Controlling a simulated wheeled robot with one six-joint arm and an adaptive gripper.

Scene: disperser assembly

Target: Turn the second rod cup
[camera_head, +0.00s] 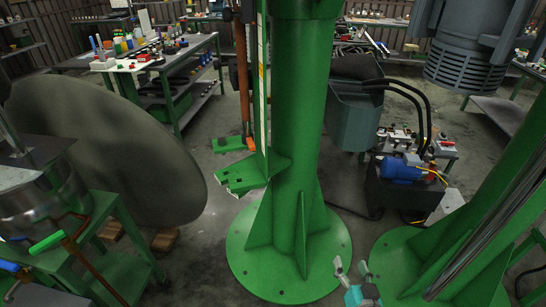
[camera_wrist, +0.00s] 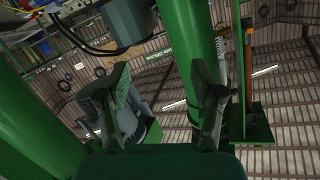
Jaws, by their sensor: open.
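My gripper (camera_head: 351,268) is low in the head view, just right of the green column's round base, with its two light fingers spread. In the wrist view my gripper (camera_wrist: 160,85) shows dark fingers wide apart with nothing held between them. I cannot pick out the second rod cup for certain. An upright orange-red rod (camera_head: 242,75) stands left of the column in the head view, above a green bracket; an orange rod (camera_wrist: 248,80) also shows at the right of the wrist view. The gripper is apart from the rod.
The thick green column (camera_head: 300,110) fills the middle, with a wide bolted base. A second slanted green structure (camera_head: 490,210) stands right. A blue motor unit (camera_head: 400,168) with black hoses is behind. A large grey disc (camera_head: 105,150) and a green bench (camera_head: 110,245) stand left.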

